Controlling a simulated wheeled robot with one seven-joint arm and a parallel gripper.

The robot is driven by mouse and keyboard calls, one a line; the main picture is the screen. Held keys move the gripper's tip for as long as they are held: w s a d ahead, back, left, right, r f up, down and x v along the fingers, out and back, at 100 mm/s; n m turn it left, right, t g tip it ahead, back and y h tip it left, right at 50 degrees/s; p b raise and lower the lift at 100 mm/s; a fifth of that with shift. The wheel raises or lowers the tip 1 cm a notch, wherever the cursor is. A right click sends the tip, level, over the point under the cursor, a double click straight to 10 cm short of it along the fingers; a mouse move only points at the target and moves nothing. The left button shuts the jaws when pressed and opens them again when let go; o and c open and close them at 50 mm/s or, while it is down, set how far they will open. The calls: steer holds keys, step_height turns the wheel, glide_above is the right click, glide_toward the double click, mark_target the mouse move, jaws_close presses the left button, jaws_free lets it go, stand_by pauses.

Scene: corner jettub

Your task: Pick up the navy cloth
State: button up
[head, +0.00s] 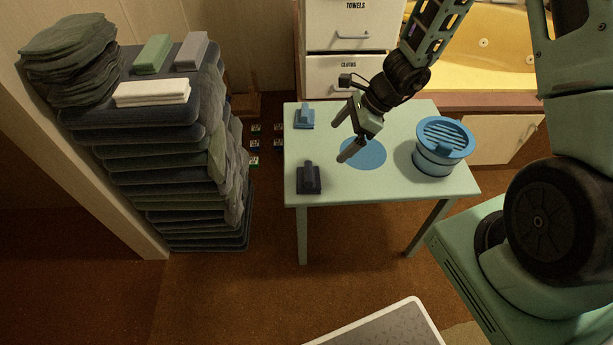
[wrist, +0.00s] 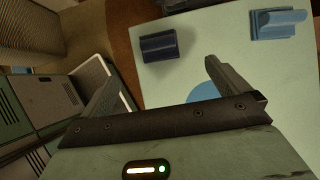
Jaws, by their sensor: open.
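The navy cloth (head: 308,181) lies at the near left corner of the pale green table, with a raised ridge along its middle. It also shows in the wrist view (wrist: 160,47), beyond and between my fingertips. My gripper (head: 343,134) is open and empty above the table, up and to the right of the navy cloth in the head view. Its two fingers also show spread in the wrist view (wrist: 160,75). Nothing covers the navy cloth.
A lighter blue cloth (head: 304,118) lies at the table's (head: 390,187) far left. A blue slatted-lid tub (head: 436,162) stands on the right. A blue disc (head: 366,154) marks the middle. A tall stack of dark cloths (head: 165,165) stands left, drawers (head: 345,75) behind.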

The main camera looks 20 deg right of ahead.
mark_target(309, 170)
steer(key=b+x, duration=0.2)
steer(key=x, duration=0.9)
steer(key=shift+a+f+b, duration=0.1)
steer(key=shift+a+b, duration=0.1)
steer(key=shift+b, duration=0.15)
steer(key=shift+b+x, duration=0.4)
steer(key=shift+x, duration=2.25)
steer(key=shift+s, duration=0.15)
steer(key=c, duration=0.9)
